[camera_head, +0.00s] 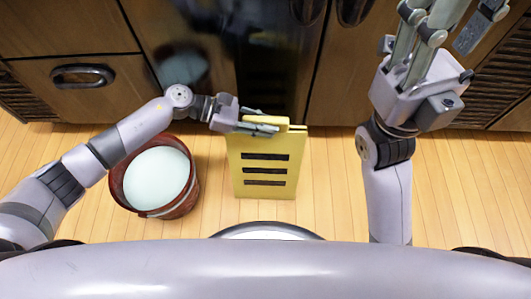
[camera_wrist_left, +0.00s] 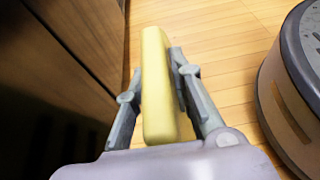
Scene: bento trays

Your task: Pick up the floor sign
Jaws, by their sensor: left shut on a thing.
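The yellow floor sign (camera_head: 263,162), with dark horizontal bars on its face, stands upright on the wooden floor in front of the cabinets in the head view. My left gripper (camera_head: 262,127) is shut on its top edge. In the left wrist view the sign's narrow yellow edge (camera_wrist_left: 158,85) runs between the two fingers of my left gripper (camera_wrist_left: 156,75). My right gripper (camera_head: 465,25) is raised at the upper right of the head view, away from the sign, with its fingers apart and nothing between them.
A dark red bucket (camera_head: 117,185) with pale contents stands on the floor left of the sign, below my left arm. Wooden cabinets (camera_head: 85,100) with a dark glossy panel (camera_head: 215,75) rise close behind the sign. The floor (camera_head: 320,190) right of the sign is clear.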

